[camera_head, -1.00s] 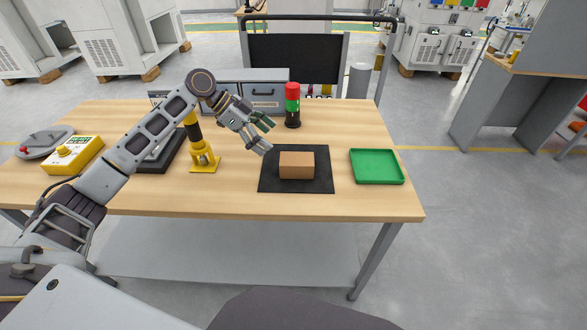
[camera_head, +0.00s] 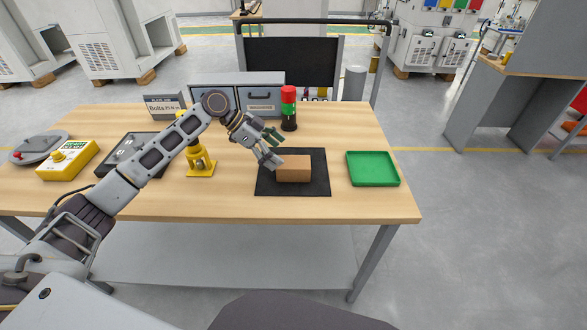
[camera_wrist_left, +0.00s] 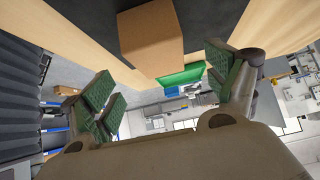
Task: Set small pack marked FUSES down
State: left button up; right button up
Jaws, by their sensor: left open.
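A small brown cardboard pack (camera_head: 293,168) rests on a black mat (camera_head: 310,188) on the wooden table. No FUSES lettering can be read on it. My left gripper (camera_head: 274,151) is open, just above and beside the pack's left end. In the left wrist view the plain pack (camera_wrist_left: 150,42) lies beyond the two spread, green-padded fingers (camera_wrist_left: 168,88), with nothing between the pads. My right gripper is not in view.
A green tray (camera_head: 373,169) stands right of the mat. A red-green signal light (camera_head: 289,108) and grey drawers (camera_head: 262,94) are behind. A yellow stand (camera_head: 201,163), dark tray (camera_head: 128,150) and yellow control box (camera_head: 68,160) are left. The table's front strip is clear.

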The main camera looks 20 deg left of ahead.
aim_at(289, 162)
pick_arm(q)
jog(key=shift+x, duration=1.25)
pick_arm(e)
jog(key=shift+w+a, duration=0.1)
pick_arm(q)
jog(key=shift+p+x, duration=0.35)
jog(key=shift+x, duration=1.55)
jog(key=shift+w+d+f, duration=0.1)
jog(key=shift+d+f, duration=0.25)
jog(key=shift+f, duration=0.2)
jog(key=shift+d+f, duration=0.1)
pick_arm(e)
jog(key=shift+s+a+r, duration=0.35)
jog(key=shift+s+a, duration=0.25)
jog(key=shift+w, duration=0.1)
